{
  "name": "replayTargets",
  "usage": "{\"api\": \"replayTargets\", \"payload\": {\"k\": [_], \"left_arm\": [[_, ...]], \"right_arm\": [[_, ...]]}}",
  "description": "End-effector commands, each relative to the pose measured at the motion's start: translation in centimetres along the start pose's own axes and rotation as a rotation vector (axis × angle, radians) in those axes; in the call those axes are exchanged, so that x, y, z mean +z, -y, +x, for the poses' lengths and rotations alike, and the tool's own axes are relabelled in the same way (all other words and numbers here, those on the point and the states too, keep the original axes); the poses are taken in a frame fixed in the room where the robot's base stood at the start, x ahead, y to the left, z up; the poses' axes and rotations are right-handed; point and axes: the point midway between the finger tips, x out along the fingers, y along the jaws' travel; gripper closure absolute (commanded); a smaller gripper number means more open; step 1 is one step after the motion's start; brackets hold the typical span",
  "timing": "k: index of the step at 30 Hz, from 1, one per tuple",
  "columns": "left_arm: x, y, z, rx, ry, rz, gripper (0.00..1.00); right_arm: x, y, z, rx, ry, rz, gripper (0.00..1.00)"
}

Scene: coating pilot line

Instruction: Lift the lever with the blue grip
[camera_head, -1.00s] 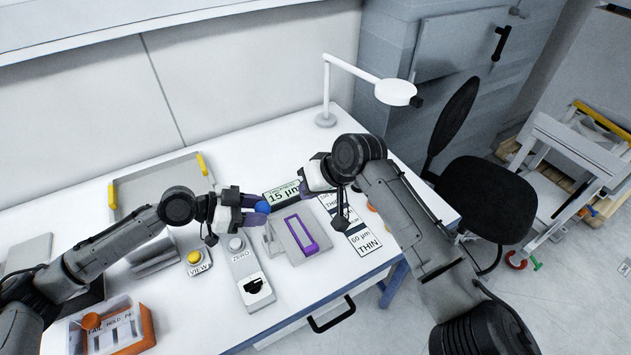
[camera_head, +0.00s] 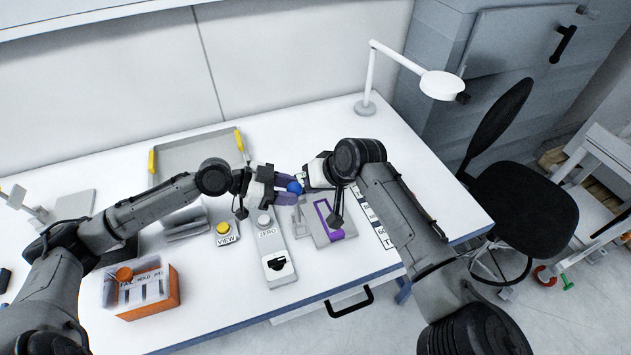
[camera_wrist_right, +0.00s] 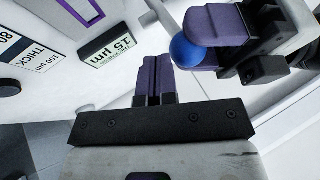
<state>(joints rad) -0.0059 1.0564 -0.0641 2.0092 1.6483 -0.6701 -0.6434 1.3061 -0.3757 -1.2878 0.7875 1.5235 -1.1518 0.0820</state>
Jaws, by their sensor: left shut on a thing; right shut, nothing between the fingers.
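The lever's round blue grip (camera_head: 294,187) is near the middle of the table in the head view. My left gripper (camera_head: 284,188) has its purple fingers shut on it. The right wrist view also shows the blue grip (camera_wrist_right: 190,52) at the left gripper's fingertips (camera_wrist_right: 205,38).
A plate with a purple frame (camera_head: 323,217) lies in front. The ZERO unit (camera_head: 278,267), yellow VIEW button (camera_head: 223,228) and orange-sided box (camera_head: 160,300) are to the left. A 15 µm block (camera_wrist_right: 108,47) lies near the right gripper. A lamp (camera_head: 440,85) stands behind.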

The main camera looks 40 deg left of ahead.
Motion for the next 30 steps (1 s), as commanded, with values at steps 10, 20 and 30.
{"api": "replayTargets", "payload": {"k": [10,20,30], "left_arm": [[1.0,-0.1,0.2,0.005,0.019,-0.009,1.0],[0.9,-0.1,0.2,0.003,0.014,-0.008,0.59],[0.4,0.0,0.1,0.002,0.006,-0.004,0.36]], "right_arm": [[0.2,1.7,0.8,0.044,0.003,-0.027,1.0],[0.3,2.2,1.1,0.043,0.006,-0.033,1.0],[0.2,1.8,0.8,0.05,0.004,-0.029,1.0]]}}
